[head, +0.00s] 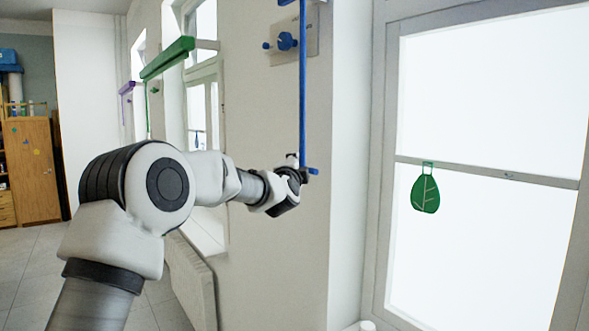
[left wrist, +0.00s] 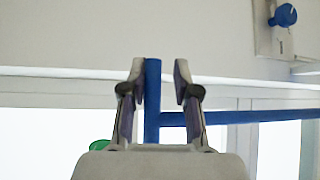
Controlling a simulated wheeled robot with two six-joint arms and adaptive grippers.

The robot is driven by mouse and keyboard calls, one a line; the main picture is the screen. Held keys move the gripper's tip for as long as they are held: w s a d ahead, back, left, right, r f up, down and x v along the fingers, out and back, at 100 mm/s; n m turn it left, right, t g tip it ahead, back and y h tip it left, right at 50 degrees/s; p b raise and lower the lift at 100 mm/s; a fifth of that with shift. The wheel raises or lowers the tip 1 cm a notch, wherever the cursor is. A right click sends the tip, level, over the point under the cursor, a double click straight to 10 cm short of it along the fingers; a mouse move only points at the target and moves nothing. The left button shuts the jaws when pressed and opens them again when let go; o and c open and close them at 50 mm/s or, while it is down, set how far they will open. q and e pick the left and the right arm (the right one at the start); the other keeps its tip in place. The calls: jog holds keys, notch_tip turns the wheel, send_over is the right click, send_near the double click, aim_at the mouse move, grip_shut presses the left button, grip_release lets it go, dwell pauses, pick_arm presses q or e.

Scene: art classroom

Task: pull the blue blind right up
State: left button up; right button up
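A blue vertical rod (head: 302,90) hangs down from the top of the head view beside the wall, with a short blue crossbar (head: 313,171) at its lower end. A blue knob (head: 287,41) sits on a wall plate behind it. The blue blind's cloth is not clearly visible. My left gripper (head: 299,174) is at the rod's lower end. In the left wrist view, the left gripper (left wrist: 160,75) is open. My right gripper is not in view.
A window (head: 480,120) with a green leaf ornament (head: 425,193) is at the right. A green blind bar (head: 168,58) and a purple one (head: 127,88) are farther along the wall. A radiator (head: 190,280) stands below, and a wooden cabinet (head: 33,170) is far left.

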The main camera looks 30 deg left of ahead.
pick_arm(q)
jog(key=shift+d, duration=0.1)
jog(key=shift+s, duration=0.1)
jog(key=shift+s+d+f, duration=0.1)
jog(key=shift+s+f, duration=0.05)
jog(key=shift+s, duration=0.1)
jog(key=v, duration=1.1)
jog(key=shift+s+d+f, duration=0.1)
